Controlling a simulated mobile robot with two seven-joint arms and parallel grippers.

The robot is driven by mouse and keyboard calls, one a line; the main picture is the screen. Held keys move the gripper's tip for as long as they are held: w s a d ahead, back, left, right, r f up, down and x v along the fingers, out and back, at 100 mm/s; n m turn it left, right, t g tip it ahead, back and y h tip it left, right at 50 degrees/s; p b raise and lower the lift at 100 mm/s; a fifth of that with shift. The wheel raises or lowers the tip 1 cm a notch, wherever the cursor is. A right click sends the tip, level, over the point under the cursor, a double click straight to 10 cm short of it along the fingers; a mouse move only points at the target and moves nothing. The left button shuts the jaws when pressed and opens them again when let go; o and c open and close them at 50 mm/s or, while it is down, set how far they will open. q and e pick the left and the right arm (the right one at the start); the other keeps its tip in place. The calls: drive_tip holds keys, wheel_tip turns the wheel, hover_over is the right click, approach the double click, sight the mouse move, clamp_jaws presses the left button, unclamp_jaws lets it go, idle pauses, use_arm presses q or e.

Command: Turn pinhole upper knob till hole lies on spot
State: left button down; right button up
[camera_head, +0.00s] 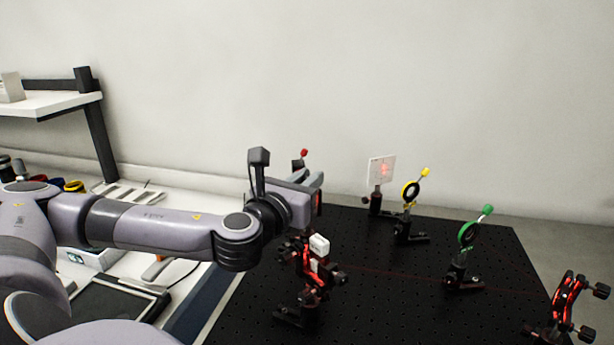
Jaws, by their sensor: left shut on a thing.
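My left gripper (317,192) reaches in from the left over the black breadboard and is shut on the pinhole's upper knob. The knob itself is hidden at the fingers. Just below the gripper stands an upright black mount (312,282) with a white block (319,245) near its top and red light on its face. I take it as the pinhole mount. The hole cannot be made out. A white card (382,170) at the back carries a blurred red glow. My right gripper is not in view.
Behind my gripper a red-tipped lever (303,153) shows. A yellow ring mount (410,193) and a green ring mount (468,236) stand to the right. A red-lit mount (565,302) is at the right front. The breadboard (400,300) is clear at front centre.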

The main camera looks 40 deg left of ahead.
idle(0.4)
use_arm(q)
drive_tip(key=c, duration=1.1)
unclamp_jaws()
wheel_tip(320, 180, up, 20)
drive_tip(key=shift+p, duration=0.45)
